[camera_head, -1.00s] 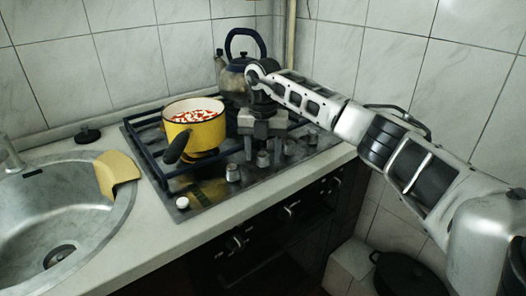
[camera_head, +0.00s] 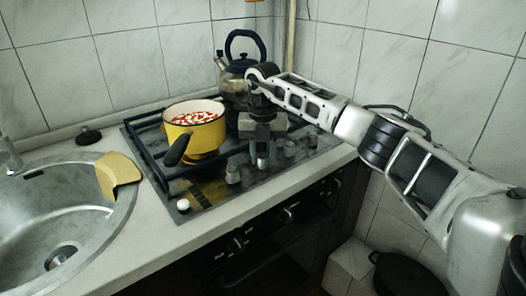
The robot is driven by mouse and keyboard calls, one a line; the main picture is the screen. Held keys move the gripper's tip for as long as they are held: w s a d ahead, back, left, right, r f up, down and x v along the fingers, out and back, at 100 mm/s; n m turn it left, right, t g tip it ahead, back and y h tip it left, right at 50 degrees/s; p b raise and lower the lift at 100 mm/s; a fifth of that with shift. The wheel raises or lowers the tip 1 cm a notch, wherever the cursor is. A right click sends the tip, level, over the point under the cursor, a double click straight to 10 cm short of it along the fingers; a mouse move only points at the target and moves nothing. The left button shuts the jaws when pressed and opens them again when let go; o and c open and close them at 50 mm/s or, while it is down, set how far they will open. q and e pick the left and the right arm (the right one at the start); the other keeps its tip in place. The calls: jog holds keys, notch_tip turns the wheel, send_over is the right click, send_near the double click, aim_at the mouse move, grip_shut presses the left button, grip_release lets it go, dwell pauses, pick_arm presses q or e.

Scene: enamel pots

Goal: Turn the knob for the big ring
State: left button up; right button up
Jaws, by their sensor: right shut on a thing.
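My right gripper (camera_head: 262,158) points straight down over the row of control knobs on the hob (camera_head: 213,190). It is shut on one knob in the middle of the row; the fingers mostly hide that knob. Another knob (camera_head: 232,174) stands to its left, and further knobs (camera_head: 290,148) (camera_head: 312,139) stand to its right. A yellow enamel pot (camera_head: 208,138) with red and white food sits on the grate at the hob's left. I cannot tell which ring is the big one. My left gripper is out of view.
A kettle (camera_head: 236,78) stands at the back of the hob, behind my right wrist. A metal sink (camera_head: 30,215) with a yellow board (camera_head: 120,172) on its rim is at left. The pot's dark handle (camera_head: 176,150) points toward the front. A dark pan (camera_head: 405,275) is low at right.

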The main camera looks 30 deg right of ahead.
jog(key=shift+r+n+p, duration=0.15)
jog(key=shift+n+p, duration=0.25)
jog(key=shift+n, duration=0.4)
jog(key=n+p, duration=0.1)
jog(key=n, duration=0.1)
jog(key=shift+n, duration=1.3)
jog(key=n+p, duration=0.1)
jog(key=n, duration=0.1)
jog(key=shift+n, duration=0.4)
jog(key=n, duration=0.4)
jog(key=shift+n, duration=0.3)
jog(key=n, duration=0.3)
jog(key=shift+n, duration=0.3)
jog(key=n, duration=1.2)
jog(key=shift+n+b, duration=0.3)
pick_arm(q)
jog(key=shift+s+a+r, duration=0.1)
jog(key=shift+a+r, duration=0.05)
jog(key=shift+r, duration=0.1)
pick_arm(e)
jog(key=shift+n, duration=2.3)
